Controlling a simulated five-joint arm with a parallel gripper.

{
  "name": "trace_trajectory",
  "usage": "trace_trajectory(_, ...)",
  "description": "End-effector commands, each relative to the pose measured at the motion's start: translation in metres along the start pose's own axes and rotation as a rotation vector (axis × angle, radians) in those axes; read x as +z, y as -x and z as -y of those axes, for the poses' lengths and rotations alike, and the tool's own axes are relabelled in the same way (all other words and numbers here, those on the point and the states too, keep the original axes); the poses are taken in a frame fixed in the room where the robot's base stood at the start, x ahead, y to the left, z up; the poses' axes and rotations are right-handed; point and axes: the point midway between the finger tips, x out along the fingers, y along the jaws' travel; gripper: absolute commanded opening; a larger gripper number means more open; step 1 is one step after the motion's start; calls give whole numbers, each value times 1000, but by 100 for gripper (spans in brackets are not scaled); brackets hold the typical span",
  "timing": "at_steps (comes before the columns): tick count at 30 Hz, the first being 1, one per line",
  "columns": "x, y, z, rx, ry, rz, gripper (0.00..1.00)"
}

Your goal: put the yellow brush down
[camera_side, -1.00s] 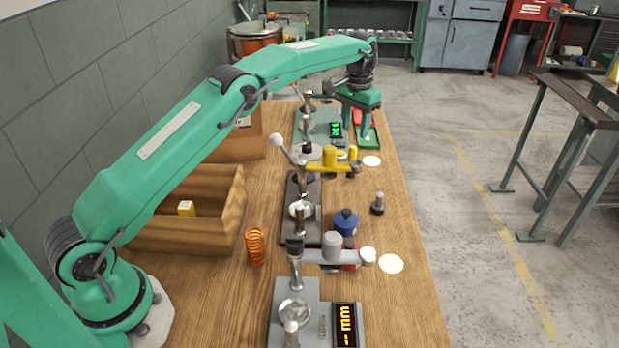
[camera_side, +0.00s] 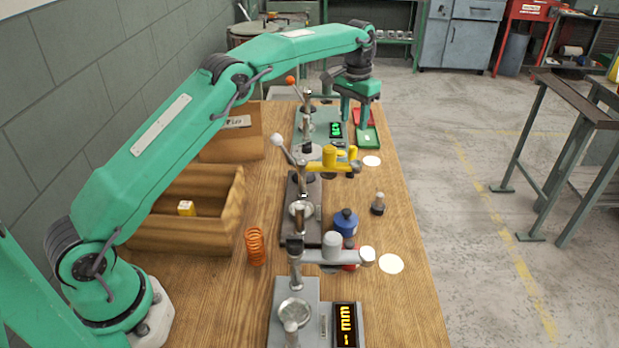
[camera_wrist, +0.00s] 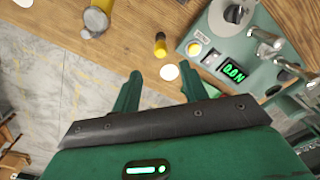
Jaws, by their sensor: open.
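A small yellow cylinder with a dark end, which looks like the yellow brush (camera_wrist: 160,45), stands apart from my gripper on the wooden table in the wrist view. In the side view only a bit of yellow (camera_side: 353,152) shows in its place, behind the yellow arm of the middle coiler. My gripper (camera_side: 354,122) is open and empty near the green and red trays at the far end. In the wrist view its two green fingers (camera_wrist: 160,72) are spread, with nothing between them but a white disc on the table farther down.
A green tester with a lit display (camera_side: 336,130) stands left of my gripper. A green tray (camera_side: 368,139) and a red tray (camera_side: 370,117) lie by it. The middle coiler's yellow arm (camera_side: 325,167) stands nearer the camera. A white disc (camera_side: 371,161) marks the table's right side.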

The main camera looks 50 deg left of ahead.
Motion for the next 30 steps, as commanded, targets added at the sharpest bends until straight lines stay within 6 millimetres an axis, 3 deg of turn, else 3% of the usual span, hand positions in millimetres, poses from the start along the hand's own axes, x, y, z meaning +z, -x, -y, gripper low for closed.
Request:
trace_trajectory(8, 30, 57, -3, -1, 0, -59, 44)
trace_trajectory(15, 69, 100, -6, -2, 0, -115, 44)
trace_trajectory(24, 130, 140, -9, -3, -1, -185, 44)
trace_trajectory(30, 176, 156, -11, -3, -1, -232, 44)
